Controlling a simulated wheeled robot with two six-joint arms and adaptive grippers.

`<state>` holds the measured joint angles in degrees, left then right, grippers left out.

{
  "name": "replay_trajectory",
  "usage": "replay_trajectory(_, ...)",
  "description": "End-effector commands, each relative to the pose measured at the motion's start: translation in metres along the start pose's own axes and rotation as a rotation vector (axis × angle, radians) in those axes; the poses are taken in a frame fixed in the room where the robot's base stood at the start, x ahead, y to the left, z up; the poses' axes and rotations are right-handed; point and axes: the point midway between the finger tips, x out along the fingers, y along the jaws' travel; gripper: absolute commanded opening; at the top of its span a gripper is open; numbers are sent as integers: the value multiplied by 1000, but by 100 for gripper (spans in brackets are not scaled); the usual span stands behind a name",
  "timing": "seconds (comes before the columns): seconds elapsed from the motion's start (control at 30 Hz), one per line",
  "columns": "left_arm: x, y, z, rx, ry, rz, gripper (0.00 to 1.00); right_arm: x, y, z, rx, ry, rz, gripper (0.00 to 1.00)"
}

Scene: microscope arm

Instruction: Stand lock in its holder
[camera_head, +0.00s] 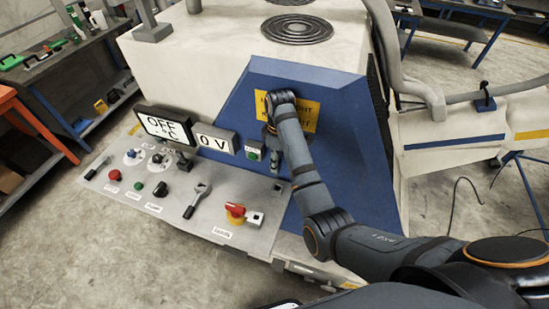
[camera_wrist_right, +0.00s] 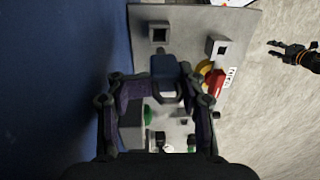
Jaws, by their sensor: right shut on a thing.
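The lock (camera_wrist_right: 166,72) is a small dark blue-grey block with a rounded shackle, between the fingers of my right gripper (camera_wrist_right: 165,86) in the wrist view. The gripper is shut on it. In the head view my right gripper (camera_head: 274,158) is over the panel's right end, just above a square grey socket; the lock cannot be made out clearly there. Two grey holders with square openings show in the wrist view: one near the blue wall (camera_wrist_right: 160,33), one near the red switch (camera_wrist_right: 218,45). The lock appears beside the first, apart from it. Part of my left gripper (camera_wrist_right: 288,50) seems to show at right.
The grey control panel (camera_head: 160,207) carries several knobs and levers, and a red-yellow rotary switch (camera_head: 236,211) near the second holder. The blue wall (camera_head: 335,170) rises close to my right arm.

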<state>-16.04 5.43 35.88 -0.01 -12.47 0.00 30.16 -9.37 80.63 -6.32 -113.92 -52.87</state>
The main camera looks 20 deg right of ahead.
Motion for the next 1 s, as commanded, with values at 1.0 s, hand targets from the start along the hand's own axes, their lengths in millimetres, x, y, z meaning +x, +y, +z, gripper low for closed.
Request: replay_trajectory(1.0, 15, 12, 27, -3, -36, 13, 40, 57, 4, 0, 0, 0, -1, 0)
